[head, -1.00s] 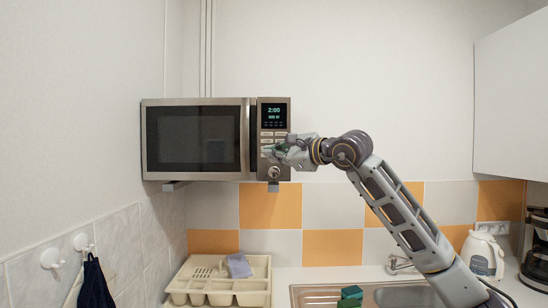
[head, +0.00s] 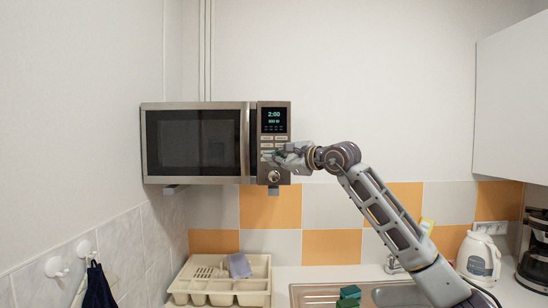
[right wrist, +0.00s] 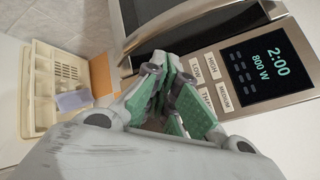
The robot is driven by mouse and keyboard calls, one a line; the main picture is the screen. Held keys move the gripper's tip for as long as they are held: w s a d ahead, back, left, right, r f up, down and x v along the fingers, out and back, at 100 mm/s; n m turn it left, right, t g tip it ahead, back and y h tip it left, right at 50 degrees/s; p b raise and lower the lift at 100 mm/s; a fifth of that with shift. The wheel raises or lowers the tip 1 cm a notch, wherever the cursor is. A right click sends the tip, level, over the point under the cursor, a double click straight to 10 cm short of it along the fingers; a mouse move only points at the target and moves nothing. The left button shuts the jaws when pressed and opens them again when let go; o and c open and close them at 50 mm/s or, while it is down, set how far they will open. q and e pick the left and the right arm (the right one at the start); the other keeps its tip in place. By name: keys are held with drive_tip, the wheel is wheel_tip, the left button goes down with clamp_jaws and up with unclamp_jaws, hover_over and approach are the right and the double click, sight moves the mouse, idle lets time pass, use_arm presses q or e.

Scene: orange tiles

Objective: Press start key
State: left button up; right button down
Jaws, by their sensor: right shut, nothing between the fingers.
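The microwave (head: 198,143) hangs on the wall with its door shut. Its control panel (head: 274,130) is on the right side, and the display (right wrist: 263,61) reads 2:00 and 800 W. Keys marked LOW, HIGH and MEDIUM (right wrist: 225,90) show below the display in the right wrist view. My right gripper (head: 270,156) is shut and empty at the panel, above the round knob (head: 274,177). Its green-padded fingers also show in the right wrist view (right wrist: 166,72). I cannot tell whether they touch a key. No start key label is readable. My left gripper is not in view.
A beige cutlery tray (head: 222,299) with a bluish cloth (head: 238,265) is on the counter below. A sink (head: 322,294), green sponges (head: 349,294), a white kettle (head: 480,256) and a coffee maker (head: 533,250) are to the right. A white cabinet (head: 515,105) is at upper right.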

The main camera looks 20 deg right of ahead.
drive_tip(key=shift+w+d+p, duration=0.2)
drive_tip(key=shift+w+p, duration=0.15)
drive_tip(key=shift+w, duration=0.3)
drive_tip(key=shift+w+d+p, duration=0.15)
drive_tip(key=shift+w+p, duration=0.2)
drive_tip(key=shift+w, duration=0.25)
